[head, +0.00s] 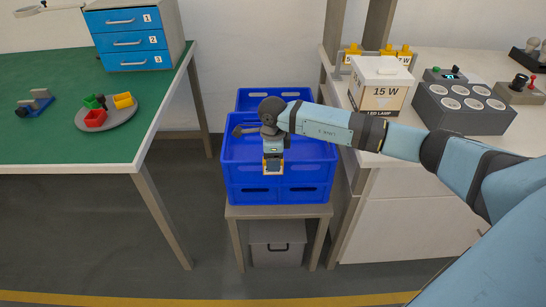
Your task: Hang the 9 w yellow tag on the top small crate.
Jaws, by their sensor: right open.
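Blue crates stand on a low grey stand between the benches. The front crate (235,172) has its open top below my right arm, and another blue crate (295,96) shows behind it. My right gripper (273,168) points down at the front wall of the front crate, open. An orange-yellow patch shows at its fingertips. I cannot tell whether this is a tag on the crate or part of the fingers. Several yellow tags (404,51) are on a rack at the back of the right bench, their print too small to read. My left gripper is not in view.
The right bench (440,62) holds a 15 W lamp box (380,84) and a grey block with round sockets (463,108). The left green bench (60,140) has blue drawers (130,41) and a plate of coloured bins (108,117). A grey box (277,243) sits under the stand.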

